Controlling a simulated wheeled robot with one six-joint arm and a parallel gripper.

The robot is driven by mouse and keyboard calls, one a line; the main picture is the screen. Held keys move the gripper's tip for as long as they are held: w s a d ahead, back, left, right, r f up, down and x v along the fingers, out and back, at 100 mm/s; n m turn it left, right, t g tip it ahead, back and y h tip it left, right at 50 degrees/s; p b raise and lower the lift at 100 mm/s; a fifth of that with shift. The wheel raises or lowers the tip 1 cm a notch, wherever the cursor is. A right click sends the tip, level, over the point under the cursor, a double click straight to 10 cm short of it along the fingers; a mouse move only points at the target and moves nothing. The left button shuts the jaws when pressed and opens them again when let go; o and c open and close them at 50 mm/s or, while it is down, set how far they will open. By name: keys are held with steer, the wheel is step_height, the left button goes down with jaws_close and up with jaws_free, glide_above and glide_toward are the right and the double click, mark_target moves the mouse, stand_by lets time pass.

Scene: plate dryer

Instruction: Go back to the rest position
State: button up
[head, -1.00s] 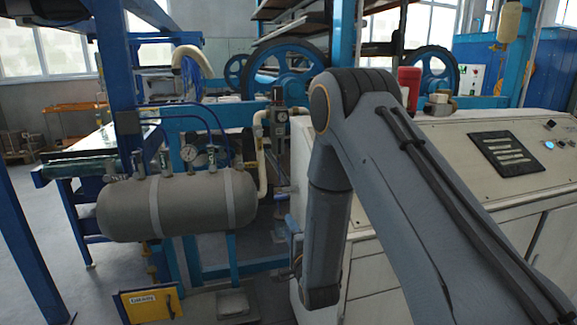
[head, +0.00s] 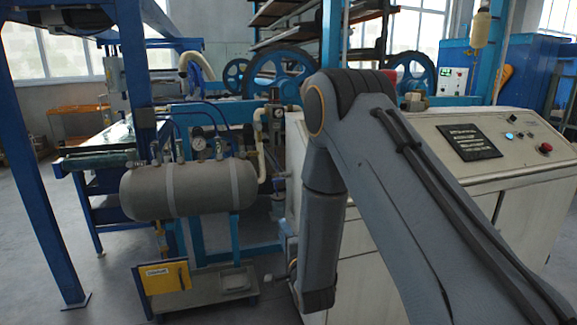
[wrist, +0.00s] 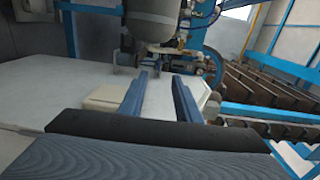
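In the wrist view my gripper (wrist: 160,78) shows as two blue fingers standing apart. It is open, with nothing between the fingers. A pale flat surface lies beyond and beneath the fingers, and a grey tank-like body (wrist: 153,20) is at the top. I cannot tell whether the fingers touch anything. In the head view my arm rises from the lower right to a bent elbow, then drops to a lower link. My gripper is not visible there.
In the head view a grey tank (head: 188,188) with gauges stands left of my arm, above a trolley with a yellow box (head: 163,277). A white control cabinet (head: 420,205) is close behind and right of my arm. Blue post (head: 50,160) at left; floor clear at lower left.

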steer(key=s+d+r+n+g+h+p, duration=0.1)
steer(key=s+d+n+g+h, duration=0.3)
steer(key=s+d+n+g, duration=0.6)
steer(key=s+d+r+n+g, duration=0.1)
steer(key=s+d+g, duration=0.1)
steer(key=s, duration=0.6)
steer(key=s+d+r+n+g, duration=0.2)
steer(key=s+d, duration=0.3)
steer(key=s, duration=0.4)
steer(key=s+d+r+n+g+h, duration=0.1)
steer(key=s+d+r+g, duration=0.1)
steer(key=s, duration=0.6)
steer(key=shift+s+d+n+g+p, duration=0.25)
steer(key=shift+d+n+g+p, duration=0.3)
steer(key=shift+d, duration=0.25)
steer(key=shift+d+m, duration=0.15)
steer(key=shift+m, duration=0.1)
